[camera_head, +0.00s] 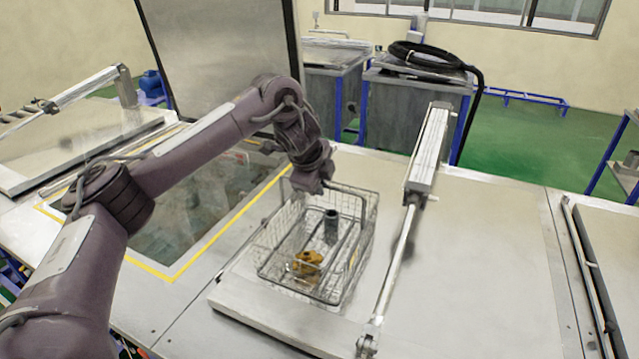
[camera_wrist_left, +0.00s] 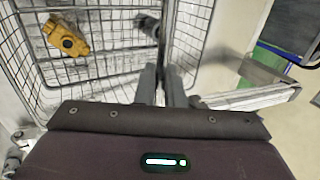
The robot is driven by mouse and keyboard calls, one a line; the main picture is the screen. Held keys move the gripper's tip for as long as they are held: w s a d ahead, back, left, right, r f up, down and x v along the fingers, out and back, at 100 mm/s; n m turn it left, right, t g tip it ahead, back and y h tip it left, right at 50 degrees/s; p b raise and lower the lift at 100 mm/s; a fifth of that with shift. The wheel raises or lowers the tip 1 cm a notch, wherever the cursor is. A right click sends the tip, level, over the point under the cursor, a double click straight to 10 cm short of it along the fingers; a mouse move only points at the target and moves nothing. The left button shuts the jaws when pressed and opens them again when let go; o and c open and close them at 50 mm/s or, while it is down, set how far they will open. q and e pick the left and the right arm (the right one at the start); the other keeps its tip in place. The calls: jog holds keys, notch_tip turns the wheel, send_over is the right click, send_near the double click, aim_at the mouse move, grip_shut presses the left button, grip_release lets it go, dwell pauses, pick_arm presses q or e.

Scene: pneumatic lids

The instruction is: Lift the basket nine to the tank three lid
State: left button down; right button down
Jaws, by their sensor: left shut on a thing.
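The wire basket (camera_head: 348,268) is at the left part of a closed light-grey tank lid (camera_head: 480,270). I cannot tell whether it rests on the lid or hangs just above it. Inside it are a yellow part (camera_head: 307,262) and a dark grey cylindrical part (camera_head: 331,222). My left gripper (camera_head: 325,184) is at the basket's far top side, shut on its handle. In the left wrist view, the gripper's fingers (camera_wrist_left: 163,88) close around the handle bar, and the basket mesh (camera_wrist_left: 105,68) lies beyond. No basket or tank number is readable. My right gripper is not in view.
An open tank (camera_head: 190,215) with a yellow border lies left of the basket, its raised lid (camera_head: 215,50) standing behind my arm. A pneumatic cylinder (camera_head: 428,150) with a rod runs along the basket's right. The lid right of the rod is clear. A black hose (camera_head: 425,55) lies behind.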

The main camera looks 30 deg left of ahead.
pick_arm(q)
jog(key=shift+r, duration=0.15)
jog(key=c, duration=1.5)
grip_release()
jog(key=shift+s, duration=0.15)
jog(key=shift+o, duration=0.2)
jog(key=s+r+p, duration=0.2)
jog(key=r+p, duration=0.2)
jog(key=r, duration=0.5)
jog(key=s+r+p, duration=0.1)
jog(key=r+p, duration=0.3)
jog(key=r, duration=0.5)
jog(key=shift+s+d+r+p, duration=0.2)
jog(key=shift+s+r+p, duration=0.1)
jog(key=shift+s+r, duration=0.05)
